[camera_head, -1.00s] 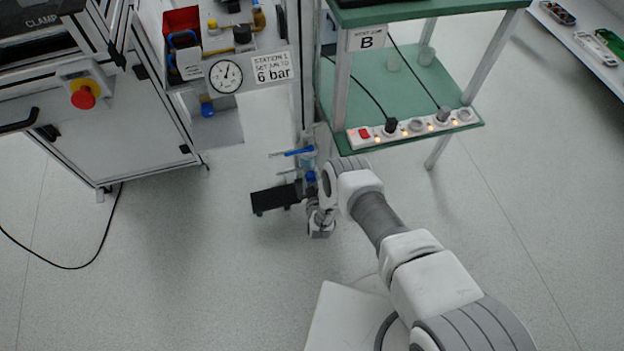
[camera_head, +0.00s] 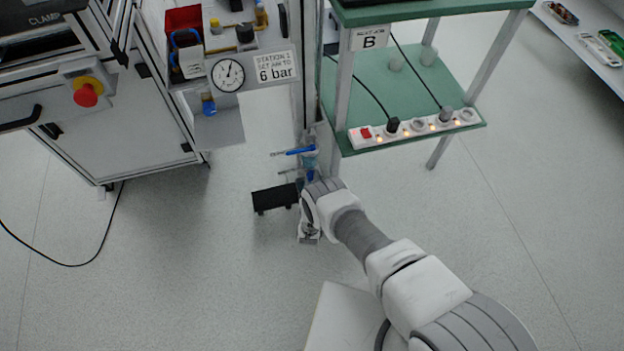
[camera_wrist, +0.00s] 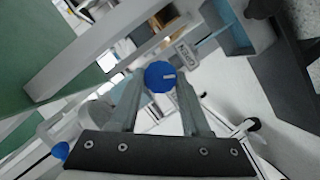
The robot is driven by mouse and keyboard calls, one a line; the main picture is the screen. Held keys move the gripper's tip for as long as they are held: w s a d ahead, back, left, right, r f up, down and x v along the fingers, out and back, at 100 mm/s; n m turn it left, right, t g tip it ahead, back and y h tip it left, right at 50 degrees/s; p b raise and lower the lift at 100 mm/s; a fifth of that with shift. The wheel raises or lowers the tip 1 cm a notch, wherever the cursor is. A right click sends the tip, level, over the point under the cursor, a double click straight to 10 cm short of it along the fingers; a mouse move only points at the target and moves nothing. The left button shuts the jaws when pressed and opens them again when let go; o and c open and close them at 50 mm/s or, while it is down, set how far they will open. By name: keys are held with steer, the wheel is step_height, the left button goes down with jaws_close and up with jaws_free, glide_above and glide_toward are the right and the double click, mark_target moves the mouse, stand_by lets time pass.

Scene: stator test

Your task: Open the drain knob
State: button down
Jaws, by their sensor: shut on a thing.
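The drain knob (camera_wrist: 160,76) is a round blue knob with a small white mark on its face, in the middle of the wrist view. My gripper (camera_wrist: 160,84) has its two grey fingers closed on either side of it, with the tips at its rim. In the head view a small blue part (camera_head: 310,175), which seems to be the knob, shows just above my wrist. My fingertips are hidden there behind my wrist.
A blue lever (camera_head: 300,151) sits just above the knob, and a black block (camera_head: 274,198) sticks out to the left. The green-shelved bench (camera_head: 400,100) with a power strip (camera_head: 415,127) stands close on the right. The floor in front is clear.

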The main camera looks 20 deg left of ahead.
steer(key=shift+c, duration=1.9)
jaws_free()
steer(key=shift+s+r, duration=0.1)
